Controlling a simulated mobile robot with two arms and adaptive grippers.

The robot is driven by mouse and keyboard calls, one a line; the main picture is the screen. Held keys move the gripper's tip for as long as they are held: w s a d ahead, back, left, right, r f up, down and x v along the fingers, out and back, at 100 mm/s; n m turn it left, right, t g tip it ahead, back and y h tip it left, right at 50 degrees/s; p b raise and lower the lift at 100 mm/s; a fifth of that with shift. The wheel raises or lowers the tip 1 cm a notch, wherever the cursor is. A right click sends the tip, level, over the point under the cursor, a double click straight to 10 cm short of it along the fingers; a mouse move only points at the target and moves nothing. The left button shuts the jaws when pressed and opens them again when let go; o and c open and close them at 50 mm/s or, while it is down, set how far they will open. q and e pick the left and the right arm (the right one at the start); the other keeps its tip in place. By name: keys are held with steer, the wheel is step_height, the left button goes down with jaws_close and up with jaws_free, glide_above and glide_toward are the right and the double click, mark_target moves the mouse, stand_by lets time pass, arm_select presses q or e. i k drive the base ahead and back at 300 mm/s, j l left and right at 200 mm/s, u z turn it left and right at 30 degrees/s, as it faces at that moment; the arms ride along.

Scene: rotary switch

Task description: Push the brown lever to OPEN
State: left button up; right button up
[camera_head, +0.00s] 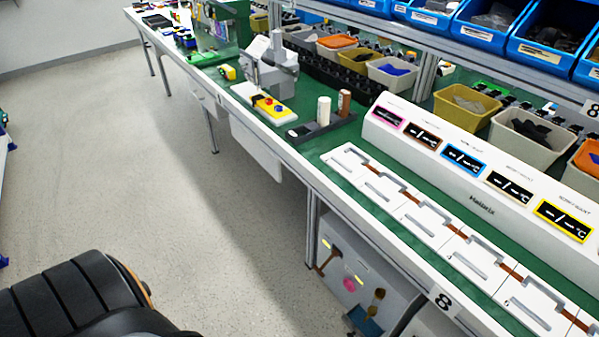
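A white panel (343,252) is set below the workbench, low in the middle of the head view. A small brown lever-like part (327,260) shows on it at the left. A pink knob (350,284) and a dark brown-gold part (378,296) are to its right and lower. Small yellow labels are too small to read, so I cannot tell which position is OPEN or how the lever is set. Neither of my grippers is in view.
The green-topped bench (350,187) runs diagonally, with white plates (382,185) and a display unit (482,201) on it. A bench leg (313,215) stands left of the panel. The grey floor (190,180) is largely clear. Blue bins (484,52) line the shelf above.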

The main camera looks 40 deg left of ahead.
mark_target(335, 253)
steer(key=u, duration=0.95)
